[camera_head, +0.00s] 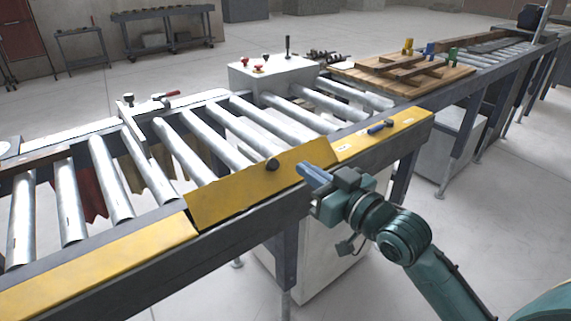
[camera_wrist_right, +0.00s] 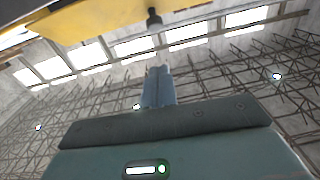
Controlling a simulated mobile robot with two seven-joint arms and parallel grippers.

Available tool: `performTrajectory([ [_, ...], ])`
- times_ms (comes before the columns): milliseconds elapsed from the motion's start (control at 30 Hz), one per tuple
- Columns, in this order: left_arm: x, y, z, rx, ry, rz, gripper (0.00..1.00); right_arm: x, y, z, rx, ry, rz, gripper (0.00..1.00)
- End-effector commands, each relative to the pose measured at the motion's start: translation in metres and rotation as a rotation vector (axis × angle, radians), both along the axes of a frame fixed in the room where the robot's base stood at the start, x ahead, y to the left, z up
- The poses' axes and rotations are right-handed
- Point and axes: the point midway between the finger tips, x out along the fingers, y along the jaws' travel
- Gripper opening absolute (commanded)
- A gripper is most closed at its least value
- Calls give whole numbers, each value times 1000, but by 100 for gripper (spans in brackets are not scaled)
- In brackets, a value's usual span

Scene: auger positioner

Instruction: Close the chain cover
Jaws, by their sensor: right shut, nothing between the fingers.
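The chain cover is a yellow panel (camera_head: 235,190) with a black knob (camera_head: 272,164), midway along the near side of the roller conveyor. It sits tilted relative to the flat yellow covers on either side, with its back edge raised toward the rollers. My right gripper (camera_head: 312,173) is shut and empty, just in front of the cover's right part. Contact with the cover cannot be told. In the wrist view, the shut fingers (camera_wrist_right: 158,88) point up toward the knob (camera_wrist_right: 153,17), with the yellow panel (camera_wrist_right: 95,18) at upper left. My left gripper is not in view.
Fixed yellow covers lie left (camera_head: 100,268) and right (camera_head: 390,132), the right one bearing a blue-and-black tool (camera_head: 381,127). A white control box (camera_head: 270,78) with red buttons stands behind the rollers. A wooden pallet (camera_head: 400,75) is farther along. Open floor lies at front right.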

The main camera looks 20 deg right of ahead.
Motion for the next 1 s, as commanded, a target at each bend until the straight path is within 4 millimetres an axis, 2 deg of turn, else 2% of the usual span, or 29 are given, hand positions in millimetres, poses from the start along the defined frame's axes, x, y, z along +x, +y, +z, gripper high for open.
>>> performTrajectory([
  [33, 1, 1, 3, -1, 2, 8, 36, 11, 4, 4, 3, -3, 0, 0],
  [167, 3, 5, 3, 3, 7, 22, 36, 36, 15, 4, 2, -2, 0, 0],
  [333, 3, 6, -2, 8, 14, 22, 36, 53, 22, -17, 0, 2, 0, 0],
  [567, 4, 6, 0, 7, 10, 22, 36, 61, 26, -26, -1, 0, 1, 0],
  [1000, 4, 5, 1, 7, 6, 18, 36, 64, 26, -26, -1, -1, 0, 0],
])
